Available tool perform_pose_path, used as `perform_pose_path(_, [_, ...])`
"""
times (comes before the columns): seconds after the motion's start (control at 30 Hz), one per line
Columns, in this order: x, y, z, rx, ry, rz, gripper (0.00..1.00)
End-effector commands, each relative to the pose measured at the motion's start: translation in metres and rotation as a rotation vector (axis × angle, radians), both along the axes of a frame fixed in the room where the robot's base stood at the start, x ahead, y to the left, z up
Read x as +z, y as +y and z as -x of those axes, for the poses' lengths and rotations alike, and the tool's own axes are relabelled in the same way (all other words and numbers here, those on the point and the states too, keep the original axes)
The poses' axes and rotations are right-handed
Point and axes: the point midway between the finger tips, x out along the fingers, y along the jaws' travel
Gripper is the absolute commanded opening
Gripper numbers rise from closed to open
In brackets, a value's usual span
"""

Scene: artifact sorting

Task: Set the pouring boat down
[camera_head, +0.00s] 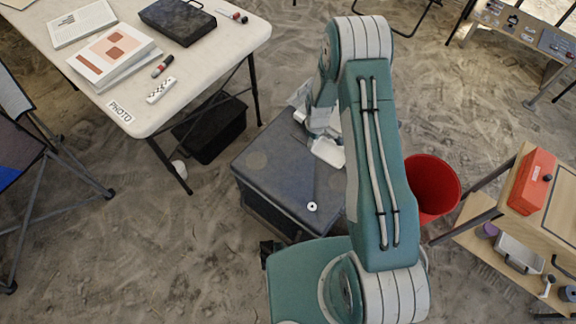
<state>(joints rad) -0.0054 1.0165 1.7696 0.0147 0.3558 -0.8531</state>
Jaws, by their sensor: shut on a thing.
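My gripper (322,135) shows beside my teal arm, over the far right part of a dark grey box lid (268,168). It is shut on a small white, shallow piece that looks like the pouring boat (329,153). My arm hides the right side of the gripper and perhaps part of the boat. I cannot tell whether the boat touches the lid or hangs just above it.
A small white ring-like thing (312,207) lies near the lid's front edge. A red bucket (434,188) stands right of my arm. A white table (215,75) with papers and a black case (178,20) is at upper left. A wooden shelf (490,245) holds a red toolbox (532,181). The lid's left half is clear.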

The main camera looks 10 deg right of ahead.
Motion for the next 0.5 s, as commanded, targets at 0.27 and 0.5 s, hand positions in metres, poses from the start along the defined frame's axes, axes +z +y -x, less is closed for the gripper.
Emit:
perform_pose_path(0.27, [-0.016,0.007,-0.019,0.545,0.003,0.002,0.07])
perform_pose_path(0.5, [-0.03,0.013,-0.034,1.019,0.004,0.003,0.07])
